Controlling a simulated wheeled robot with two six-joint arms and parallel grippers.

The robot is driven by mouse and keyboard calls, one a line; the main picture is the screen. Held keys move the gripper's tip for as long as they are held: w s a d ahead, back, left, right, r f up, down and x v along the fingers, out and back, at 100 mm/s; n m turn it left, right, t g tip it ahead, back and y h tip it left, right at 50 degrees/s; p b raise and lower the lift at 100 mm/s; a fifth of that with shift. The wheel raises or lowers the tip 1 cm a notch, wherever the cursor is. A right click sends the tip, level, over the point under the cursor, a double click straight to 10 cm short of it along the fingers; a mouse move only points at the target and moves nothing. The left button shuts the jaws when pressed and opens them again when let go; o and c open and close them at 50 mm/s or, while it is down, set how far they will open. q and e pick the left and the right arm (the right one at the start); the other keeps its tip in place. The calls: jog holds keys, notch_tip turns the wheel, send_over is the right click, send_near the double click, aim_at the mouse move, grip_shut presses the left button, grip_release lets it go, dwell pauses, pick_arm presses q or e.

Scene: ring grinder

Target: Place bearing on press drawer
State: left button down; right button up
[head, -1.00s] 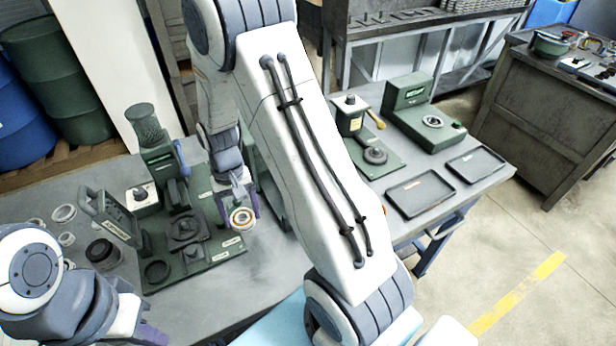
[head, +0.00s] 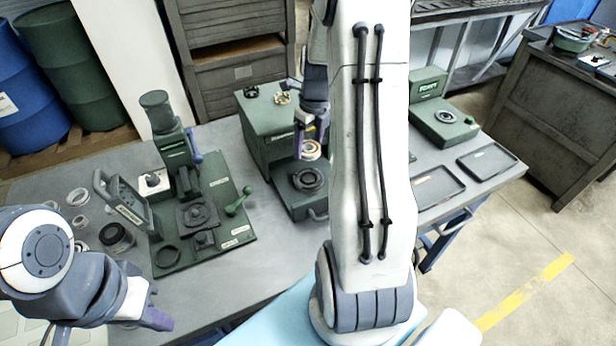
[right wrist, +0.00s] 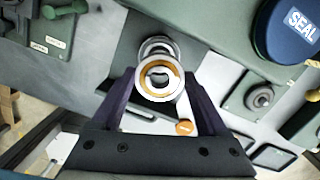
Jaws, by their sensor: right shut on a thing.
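The bearing (head: 311,151), a pale ring with an orange-brown band, is held by my right gripper (head: 311,143). In the right wrist view the bearing (right wrist: 158,67) sits between the purple fingers of the gripper (right wrist: 160,84). The press is a green box (head: 267,122) with its drawer (head: 313,208) pulled out in front. A dark round seat (head: 308,181) lies on the drawer. The bearing is above the seat, near its back edge in the head view, and appears apart from it. My left gripper (head: 150,312) hangs at the lower left, away from the press; its jaw opening is unclear.
A green lever press on a base plate (head: 235,195) stands left of the drawer press. Several rings (head: 78,197) and a dark cup (head: 117,237) lie further left. Two flat trays (head: 488,163) and another green machine (head: 445,125) are at the right. My right arm hides the table's middle.

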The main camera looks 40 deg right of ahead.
aim_at(307, 178)
notch_tip(307, 178, down, 10)
jog(key=shift+r+p, duration=0.1)
jog(key=shift+p, duration=0.35)
jog(key=o, duration=1.5)
jog(key=shift+o, duration=0.2)
jog(key=r, duration=0.4)
jog(key=s+r, duration=0.1)
jog(key=r, duration=0.7)
jog(key=shift+s+b, duration=0.25)
jog(key=shift+b, duration=0.05)
jog(key=s+a+r+n, duration=0.2)
jog(key=a+n, duration=0.8)
jog(key=a, duration=0.2)
jog(key=s+a+r+n, duration=0.2)
jog(key=a+r+n, duration=0.1)
jog(key=a+n, duration=0.8)
jog(key=s+a+n, duration=0.5)
jog(key=s+n, duration=0.3)
jog(key=n, duration=0.2)
jog(key=s+a+n+g, duration=0.1)
jog(key=s+a+n, duration=0.5)
jog(key=n, duration=0.5)
jog(key=shift+s+r+y, duration=0.35)
jog(key=shift+s+y, duration=0.05)
jog(key=shift+s, duration=0.5)
